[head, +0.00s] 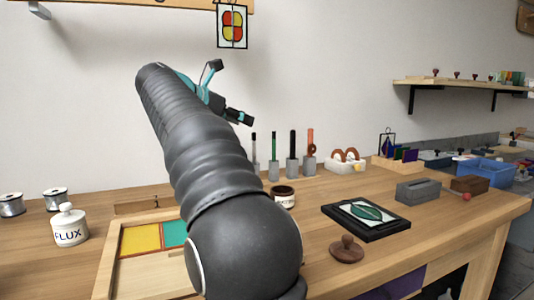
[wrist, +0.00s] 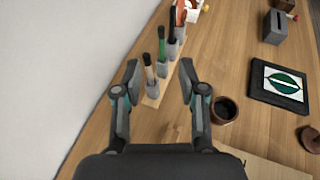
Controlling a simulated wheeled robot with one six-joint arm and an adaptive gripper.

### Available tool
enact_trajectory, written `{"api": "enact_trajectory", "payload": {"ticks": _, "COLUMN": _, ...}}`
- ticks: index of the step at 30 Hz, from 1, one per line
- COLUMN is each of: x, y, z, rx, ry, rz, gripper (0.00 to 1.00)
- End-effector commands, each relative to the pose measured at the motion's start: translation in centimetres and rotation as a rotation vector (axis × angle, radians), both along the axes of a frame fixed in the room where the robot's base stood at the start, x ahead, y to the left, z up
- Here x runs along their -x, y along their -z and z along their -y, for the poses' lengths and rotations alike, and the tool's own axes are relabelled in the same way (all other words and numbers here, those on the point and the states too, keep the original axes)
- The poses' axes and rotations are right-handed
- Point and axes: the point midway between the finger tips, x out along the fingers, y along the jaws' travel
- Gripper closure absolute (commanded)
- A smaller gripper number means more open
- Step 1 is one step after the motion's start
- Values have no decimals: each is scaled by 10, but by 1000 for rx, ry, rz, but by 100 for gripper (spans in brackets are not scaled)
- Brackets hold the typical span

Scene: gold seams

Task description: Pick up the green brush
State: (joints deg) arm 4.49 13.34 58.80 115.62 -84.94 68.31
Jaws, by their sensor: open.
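The green brush (head: 274,146) stands upright in a grey block holder in a row of similar tools at the back of the bench. In the wrist view the green brush (wrist: 162,42) lies ahead of the fingertips, between a tan-handled tool (wrist: 148,66) and a black-handled one (wrist: 171,25). My gripper (wrist: 160,70) is open and empty, its fingers spread either side of the nearest part of the row. In the head view my gripper (head: 229,94) is raised above and left of the row, apart from the brush.
The orange-handled tool (head: 310,142) ends the row. A dark open jar (head: 284,196) stands in front of it. A black-framed leaf panel (head: 366,216) and a brown knobbed piece (head: 347,249) lie to the right. A white flux jar (head: 70,226) stands left. The wall is close behind.

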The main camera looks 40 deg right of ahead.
Motion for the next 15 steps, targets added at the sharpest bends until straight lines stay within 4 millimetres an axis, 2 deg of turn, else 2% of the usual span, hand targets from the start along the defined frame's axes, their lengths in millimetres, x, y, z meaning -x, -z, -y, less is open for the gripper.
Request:
{"api": "enact_trajectory", "payload": {"ticks": 9, "x": -8, "y": 23, "z": 52, "rx": 0, "ry": 1, "rz": -3, "gripper": 59}}
{"api": "enact_trajectory", "payload": {"ticks": 15, "x": -11, "y": 28, "z": 67, "rx": 0, "ry": 0, "rz": -1, "gripper": 59}}
